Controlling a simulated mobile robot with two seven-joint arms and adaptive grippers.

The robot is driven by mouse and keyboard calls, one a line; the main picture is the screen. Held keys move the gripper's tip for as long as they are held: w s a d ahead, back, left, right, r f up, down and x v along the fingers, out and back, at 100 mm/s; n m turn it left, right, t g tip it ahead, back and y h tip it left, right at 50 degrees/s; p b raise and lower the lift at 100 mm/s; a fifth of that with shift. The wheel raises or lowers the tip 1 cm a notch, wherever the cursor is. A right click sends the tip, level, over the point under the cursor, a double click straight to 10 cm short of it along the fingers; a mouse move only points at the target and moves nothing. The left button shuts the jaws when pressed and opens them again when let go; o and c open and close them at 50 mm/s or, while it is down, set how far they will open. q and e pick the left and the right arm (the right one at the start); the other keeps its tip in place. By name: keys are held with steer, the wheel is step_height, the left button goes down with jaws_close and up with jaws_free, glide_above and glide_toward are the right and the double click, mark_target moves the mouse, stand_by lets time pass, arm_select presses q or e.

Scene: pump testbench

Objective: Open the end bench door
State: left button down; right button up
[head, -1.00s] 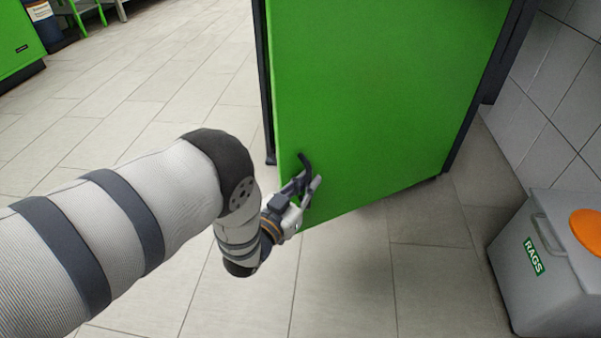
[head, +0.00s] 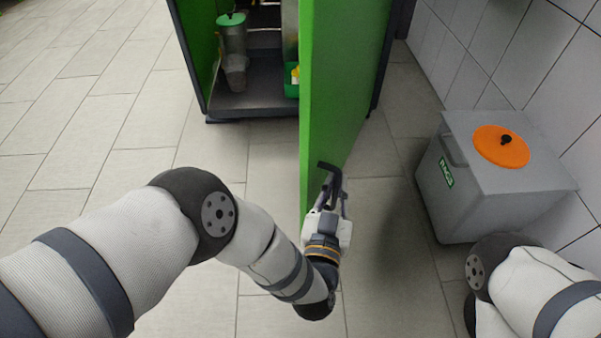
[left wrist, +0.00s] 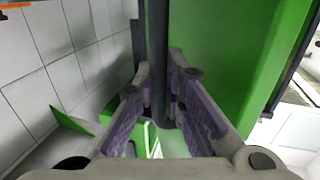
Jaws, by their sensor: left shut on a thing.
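The green bench door (head: 345,75) stands swung well open, seen nearly edge-on in the head view. It also fills the upper right of the left wrist view (left wrist: 215,65). Its dark handle (head: 328,168) is near the door's free edge. It shows as a dark vertical bar in the left wrist view (left wrist: 158,60). My left gripper (head: 333,192) is shut on the handle, with a finger on each side of the bar (left wrist: 165,112). My right arm shows at the lower right of the head view, but its gripper is out of view.
The open cabinet (head: 255,103) shows a green-lidded container (head: 232,38), a grey cup (head: 236,72) and a green bin (head: 291,80). A grey rags box (head: 465,195) with an orange lid (head: 500,146) stands by the tiled wall at right. The floor at left is clear.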

arm_select(q)
steer(key=shift+n+y, duration=0.5)
steer(key=shift+y, duration=0.3)
steer(key=shift+s+d+f+b, duration=0.15)
steer(key=shift+s+d, duration=0.2)
steer(key=shift+d, duration=0.95)
steer(key=shift+s+d+r+b, duration=0.15)
steer(key=shift+s+d, duration=0.2)
steer(key=shift+d, duration=0.9)
steer(key=shift+f, duration=0.1)
steer(key=c, duration=1.9)
jaws_free()
steer(key=s, duration=0.4)
steer(key=s+a, duration=0.1)
steer(key=s, duration=0.7)
steer(key=shift+a, duration=0.15)
